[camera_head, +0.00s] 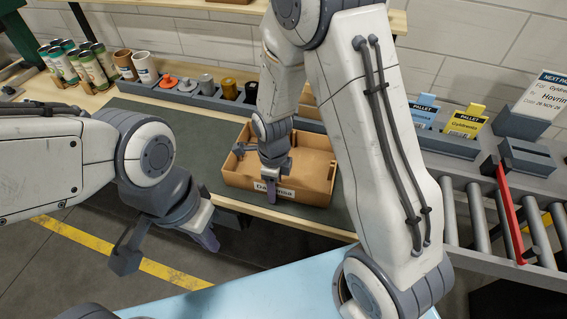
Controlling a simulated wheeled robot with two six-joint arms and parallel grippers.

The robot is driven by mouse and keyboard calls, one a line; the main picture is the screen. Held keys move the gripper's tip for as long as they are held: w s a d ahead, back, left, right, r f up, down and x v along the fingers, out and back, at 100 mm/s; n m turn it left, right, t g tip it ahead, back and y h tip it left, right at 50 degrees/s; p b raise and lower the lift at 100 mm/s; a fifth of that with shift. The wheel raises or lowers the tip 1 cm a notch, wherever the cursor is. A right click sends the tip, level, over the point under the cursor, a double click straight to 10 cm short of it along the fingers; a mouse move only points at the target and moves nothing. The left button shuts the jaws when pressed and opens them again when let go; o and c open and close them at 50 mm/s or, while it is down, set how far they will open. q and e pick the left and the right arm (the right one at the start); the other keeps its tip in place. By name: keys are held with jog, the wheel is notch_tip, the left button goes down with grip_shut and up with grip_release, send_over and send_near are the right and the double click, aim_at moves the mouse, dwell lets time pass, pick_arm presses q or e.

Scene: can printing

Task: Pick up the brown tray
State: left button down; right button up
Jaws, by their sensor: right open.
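The brown tray (313,195) is a shallow open box on the dark mat of the workbench, with a white name label on its front wall. My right gripper (256,170) is open over the left part of the tray. One finger hangs in front of the label and hides its middle; I cannot tell whether it touches the wall. My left gripper (165,251) is open and empty, apart from the tray, in front of the bench edge at the left.
A grey rack (181,95) with small items runs behind the mat, with several cans (94,70) at the back left. A roller conveyor (480,222) with a red bar (510,212) is at right. Pallet cards (465,122) stand behind it. The mat left of the tray is clear.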

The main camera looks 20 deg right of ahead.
grip_shut()
jog(key=shift+r, duration=0.1)
